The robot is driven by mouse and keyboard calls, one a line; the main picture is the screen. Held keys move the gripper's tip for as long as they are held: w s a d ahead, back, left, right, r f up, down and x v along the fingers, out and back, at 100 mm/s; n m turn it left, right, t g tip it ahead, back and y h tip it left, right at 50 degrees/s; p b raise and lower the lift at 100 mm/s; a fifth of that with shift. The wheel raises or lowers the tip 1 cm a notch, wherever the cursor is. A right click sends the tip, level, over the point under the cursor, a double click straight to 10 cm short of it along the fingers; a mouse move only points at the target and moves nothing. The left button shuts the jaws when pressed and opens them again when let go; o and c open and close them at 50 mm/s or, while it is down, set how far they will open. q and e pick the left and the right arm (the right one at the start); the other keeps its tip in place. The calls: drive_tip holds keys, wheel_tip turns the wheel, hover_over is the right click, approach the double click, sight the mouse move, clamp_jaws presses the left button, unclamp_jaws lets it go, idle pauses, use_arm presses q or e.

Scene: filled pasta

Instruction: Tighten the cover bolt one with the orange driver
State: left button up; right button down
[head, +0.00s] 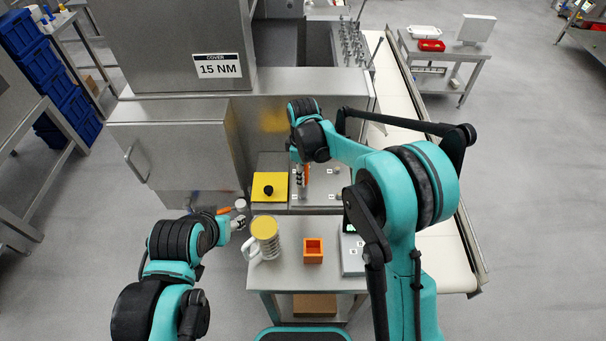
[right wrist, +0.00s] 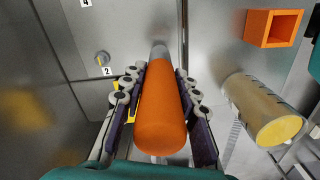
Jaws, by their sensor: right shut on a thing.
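My right gripper (head: 301,180) is shut on the orange driver (head: 306,174), held above the metal cover plate (head: 325,190). In the right wrist view the driver's orange handle (right wrist: 163,115) lies between both fingers, its grey shaft (right wrist: 159,55) pointing at the plate. The driver hides its own tip, so I cannot tell whether it touches a bolt. A bolt (right wrist: 101,58) beside the label 2 shows to the left of the driver, apart from it. Cover bolt one cannot be picked out. My left gripper (head: 238,222) is left of the bench; its finger opening is unclear.
A yellow pad with a black knob (head: 269,187) lies left of the plate. A yellow-topped jug (head: 265,238), an open orange box (head: 313,251) and a grey device (head: 352,255) stand on the near bench. A steel machine labelled 15 NM (head: 217,66) rises behind.

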drive_tip(key=shift+f+b, duration=0.55)
drive_tip(key=shift+f, duration=0.15)
drive_tip(key=shift+f+b, duration=0.15)
drive_tip(key=shift+b, duration=0.15)
idle(1.7)
drive_tip(key=shift+r+p, duration=1.6)
drive_tip(key=shift+r, duration=1)
drive_tip(key=shift+f, duration=0.1)
